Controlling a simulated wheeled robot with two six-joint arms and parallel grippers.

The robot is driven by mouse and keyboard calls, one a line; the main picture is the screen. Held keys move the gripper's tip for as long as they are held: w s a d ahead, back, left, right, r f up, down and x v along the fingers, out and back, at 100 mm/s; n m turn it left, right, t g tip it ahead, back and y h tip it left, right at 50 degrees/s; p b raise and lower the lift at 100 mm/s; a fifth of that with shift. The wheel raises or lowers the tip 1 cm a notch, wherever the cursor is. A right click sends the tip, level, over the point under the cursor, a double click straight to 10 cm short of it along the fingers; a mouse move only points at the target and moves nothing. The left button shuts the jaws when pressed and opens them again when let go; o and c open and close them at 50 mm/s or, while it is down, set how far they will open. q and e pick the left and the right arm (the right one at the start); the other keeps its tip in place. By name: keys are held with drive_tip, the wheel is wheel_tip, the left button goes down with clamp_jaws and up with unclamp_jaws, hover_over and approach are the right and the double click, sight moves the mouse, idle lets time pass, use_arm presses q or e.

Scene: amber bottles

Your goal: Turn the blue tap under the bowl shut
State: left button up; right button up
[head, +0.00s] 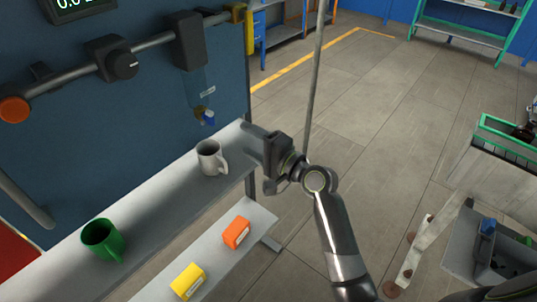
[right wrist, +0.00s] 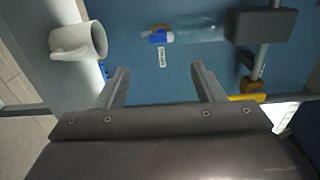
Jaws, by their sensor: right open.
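The blue tap (head: 209,118) sits at the lower end of a clear vessel (head: 197,92) that hangs under a dark grey block on the wall rail. In the right wrist view, the blue tap (right wrist: 158,37) shows ahead of the fingers, beside an orange-yellow part and the clear vessel (right wrist: 198,29). My right gripper (head: 258,158) is open and empty, to the right of and below the tap in the head view, apart from it. In the right wrist view its fingers (right wrist: 162,82) are spread, with the tap beyond the gap. My left gripper is out of view.
A white mug (head: 208,158) stands on the upper shelf below the tap, close to my right gripper. A green mug (head: 101,240) is further left. Orange (head: 236,232) and yellow (head: 187,281) boxes lie on the lower shelf.

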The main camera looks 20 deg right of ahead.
drive_tip(key=shift+b+v, duration=0.5)
drive_tip(key=shift+v, duration=2.15)
